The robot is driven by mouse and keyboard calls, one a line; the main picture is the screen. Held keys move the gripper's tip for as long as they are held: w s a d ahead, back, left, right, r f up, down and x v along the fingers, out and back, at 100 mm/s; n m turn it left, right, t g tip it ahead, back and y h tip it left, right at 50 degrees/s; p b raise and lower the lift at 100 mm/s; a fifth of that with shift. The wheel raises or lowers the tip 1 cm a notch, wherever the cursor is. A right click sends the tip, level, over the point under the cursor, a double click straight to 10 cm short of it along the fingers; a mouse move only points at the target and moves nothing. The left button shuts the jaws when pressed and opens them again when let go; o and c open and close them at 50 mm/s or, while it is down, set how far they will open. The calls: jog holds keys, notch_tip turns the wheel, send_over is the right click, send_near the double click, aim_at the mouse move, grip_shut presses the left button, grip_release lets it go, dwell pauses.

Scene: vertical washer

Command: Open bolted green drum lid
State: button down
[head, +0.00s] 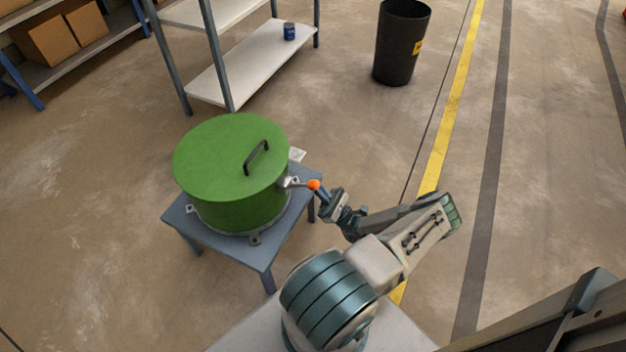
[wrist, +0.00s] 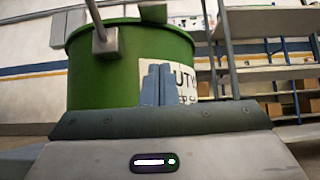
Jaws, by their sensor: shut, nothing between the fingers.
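The green drum (head: 235,212) stands on a small blue-grey table, and its flat green lid (head: 215,150) is in place with a black handle (head: 256,158) on top. A grey latch lever (head: 294,182) with an orange knob (head: 314,185) sticks out from the drum's right side. My gripper (head: 321,193) is shut and empty, with its fingertips close to the knob; I cannot tell if they touch it. In the wrist view, the shut blue fingers (wrist: 157,84) stand before the drum (wrist: 115,75). The lever's grey rod (wrist: 95,17) and block (wrist: 106,43) show at upper left.
The blue-grey table (head: 265,262) has a narrow free rim around the drum. A white shelf rack (head: 240,75) stands behind it, with a blue can (head: 289,31) on it. A black bin (head: 400,45) stands at the back right. The floor around is clear.

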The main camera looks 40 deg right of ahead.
aim_at(292, 152)
jog(key=shift+w+a+r+b, duration=0.15)
jog(key=shift+w+a+r, duration=0.2)
jog(key=shift+w+r, duration=0.9)
jog(key=shift+w+a+r+b, duration=0.1)
jog(key=shift+w+a+r, duration=0.3)
jog(key=shift+r, duration=1.5)
jog(key=shift+w+a+r+b, duration=0.15)
jog(key=shift+w+a+r, duration=0.15)
jog(key=shift+w+r, duration=0.95)
jog(key=shift+s+r, duration=0.4)
